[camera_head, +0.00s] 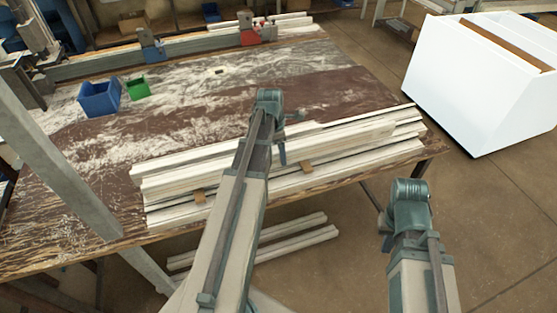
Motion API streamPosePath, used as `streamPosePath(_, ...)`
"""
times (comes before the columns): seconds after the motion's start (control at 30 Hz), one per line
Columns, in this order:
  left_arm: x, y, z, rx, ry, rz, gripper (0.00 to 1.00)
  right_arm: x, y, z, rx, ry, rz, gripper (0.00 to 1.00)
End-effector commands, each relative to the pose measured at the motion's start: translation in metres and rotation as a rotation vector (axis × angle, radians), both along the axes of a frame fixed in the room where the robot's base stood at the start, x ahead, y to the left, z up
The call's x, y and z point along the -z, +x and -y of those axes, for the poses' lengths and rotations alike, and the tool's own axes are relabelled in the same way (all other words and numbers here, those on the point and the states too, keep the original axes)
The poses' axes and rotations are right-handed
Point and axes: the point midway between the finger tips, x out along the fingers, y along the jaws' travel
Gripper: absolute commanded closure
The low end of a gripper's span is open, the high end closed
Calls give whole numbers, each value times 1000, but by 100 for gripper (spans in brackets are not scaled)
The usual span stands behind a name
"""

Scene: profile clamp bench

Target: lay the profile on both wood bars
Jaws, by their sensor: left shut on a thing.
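Long white profiles lie side by side in a stack along the table's front edge. The upper profile (345,137) runs under my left gripper (282,155), which is shut on it; its fingertips are mostly hidden by my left arm. Two small wood bars show as brown ends at the front of the stack, the left wood bar (199,196) and the right wood bar (307,167). Profiles rest over or beside them; I cannot tell whether the held one touches both. My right gripper (386,228) is off the table at the right, its jaws not clear.
The worktable (330,95) is dusty and mostly clear behind the stack. A blue bin (99,98) and a green bin (138,89) stand at its left. A clamp rail (195,46) runs along the back. A white cabinet (465,85) stands right. Two profiles (290,245) lie below the table.

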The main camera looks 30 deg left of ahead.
Motion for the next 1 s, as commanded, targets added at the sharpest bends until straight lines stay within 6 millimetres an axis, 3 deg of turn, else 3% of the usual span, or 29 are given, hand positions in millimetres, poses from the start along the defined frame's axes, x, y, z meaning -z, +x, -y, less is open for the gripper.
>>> streamPosePath(0.3, 1, 14, -7, 0, 0, 0, 100, 1, 0, 0, 0, 0, 0, 100)
streamPosePath(0.6, 36, 11, -6, 0, 0, 0, 100, 37, 0, 0, 1, 0, 0, 100)
streamPosePath(1.0, 37, 11, -6, 1, 0, 0, 100, 37, 0, 0, 1, 0, 0, 100)
